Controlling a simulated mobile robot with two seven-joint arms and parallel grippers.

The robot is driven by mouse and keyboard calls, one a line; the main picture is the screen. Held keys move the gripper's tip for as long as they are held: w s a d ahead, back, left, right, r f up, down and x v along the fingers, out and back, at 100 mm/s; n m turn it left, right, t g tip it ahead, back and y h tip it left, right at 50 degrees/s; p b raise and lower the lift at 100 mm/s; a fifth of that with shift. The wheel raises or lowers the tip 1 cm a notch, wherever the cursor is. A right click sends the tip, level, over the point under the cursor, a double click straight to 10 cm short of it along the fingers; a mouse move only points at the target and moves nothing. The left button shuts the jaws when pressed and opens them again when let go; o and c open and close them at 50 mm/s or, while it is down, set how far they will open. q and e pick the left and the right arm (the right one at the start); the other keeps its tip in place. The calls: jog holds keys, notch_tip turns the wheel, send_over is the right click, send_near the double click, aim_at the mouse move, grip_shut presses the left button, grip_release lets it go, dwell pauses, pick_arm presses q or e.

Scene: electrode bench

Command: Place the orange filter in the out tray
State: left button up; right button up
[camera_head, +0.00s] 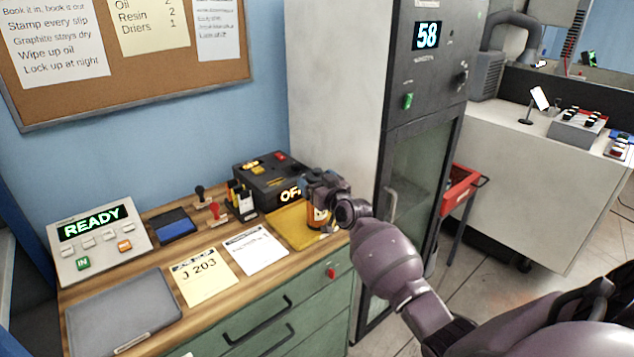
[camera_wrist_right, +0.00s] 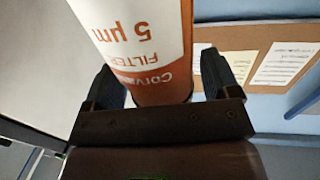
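The orange filter (camera_head: 318,218) is upright at the right end of the wooden bench top, at a flat yellow tray or mat (camera_head: 287,229). I cannot tell whether its base touches it. My right gripper (camera_head: 326,190) is at the filter's upper part. In the right wrist view, the filter (camera_wrist_right: 165,75) with its white "5 µm" label is between the two fingers (camera_wrist_right: 158,75). No tray marked as out tray is readable. My left gripper is not in view.
A black box with a lit display (camera_head: 270,180) stands behind the yellow area. Stamps (camera_head: 215,212), paper slips (camera_head: 203,275), a grey folder (camera_head: 122,312) and a READY panel (camera_head: 98,240) occupy the bench. A tall grey cabinet (camera_head: 335,90) rises close behind the right arm.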

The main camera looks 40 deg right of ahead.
jog(key=shift+o, duration=0.3)
jog(key=shift+s+r, duration=0.1)
jog(key=shift+s, duration=0.05)
jog(key=s+a, duration=0.1)
jog(key=s, duration=1.1)
jog(key=s+a+f+n+g, duration=0.1)
jog(key=s+a+f+g, duration=0.2)
jog(key=s+a+f, duration=0.5)
jog(key=s+a+f+n+g+y, duration=0.1)
jog(key=s+a+f+g, duration=0.2)
jog(key=s+a+f, duration=0.5)
jog(key=s+f, duration=0.5)
jog(key=s, duration=0.2)
jog(key=shift+s+a+f, duration=0.2)
jog(key=shift+s+f, duration=0.2)
